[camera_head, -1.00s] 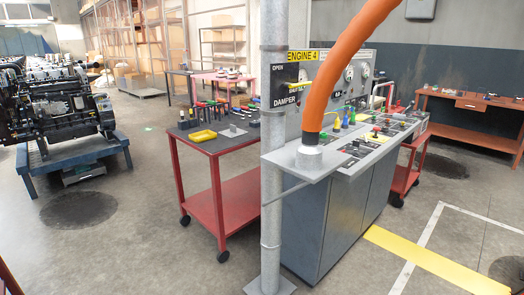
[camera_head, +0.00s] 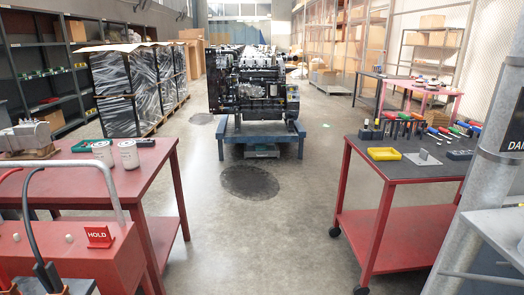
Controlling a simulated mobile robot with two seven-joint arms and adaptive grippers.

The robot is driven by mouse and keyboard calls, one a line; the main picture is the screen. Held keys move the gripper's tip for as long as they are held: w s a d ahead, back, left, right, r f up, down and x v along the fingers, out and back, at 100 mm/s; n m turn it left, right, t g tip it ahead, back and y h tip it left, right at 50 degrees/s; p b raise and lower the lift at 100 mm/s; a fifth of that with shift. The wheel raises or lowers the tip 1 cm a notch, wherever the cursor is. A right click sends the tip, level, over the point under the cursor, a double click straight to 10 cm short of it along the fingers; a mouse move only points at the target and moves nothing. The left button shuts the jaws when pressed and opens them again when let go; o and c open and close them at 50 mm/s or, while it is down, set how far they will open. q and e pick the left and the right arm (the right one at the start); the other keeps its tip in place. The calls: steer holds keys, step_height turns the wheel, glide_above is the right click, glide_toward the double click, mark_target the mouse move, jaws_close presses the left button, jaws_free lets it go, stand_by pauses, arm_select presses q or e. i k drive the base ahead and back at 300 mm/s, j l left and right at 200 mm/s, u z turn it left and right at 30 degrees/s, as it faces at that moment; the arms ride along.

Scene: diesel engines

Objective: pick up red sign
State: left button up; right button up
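A red table (camera_head: 158,168) with two white canisters stands behind the sign. A red cart (camera_head: 421,169) with tools and a yellow tray (camera_head: 383,154) stands at right, near a grey post (camera_head: 490,185). An engine (camera_head: 262,88) sits on a blue stand. The middle floor is clear.

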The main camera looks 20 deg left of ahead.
mark_target(99, 236)
steer(key=i+u, duration=0.2)
steer(key=u, duration=0.25)
steer(key=i+u, duration=0.2)
steer(key=u, duration=0.25)
steer(key=i+l+u, duration=0.15)
steer(key=u, duration=0.35)
steer(key=i+l+u, duration=0.55)
steer(key=l+u, duration=0.25)
steer(key=j, duration=0.05)
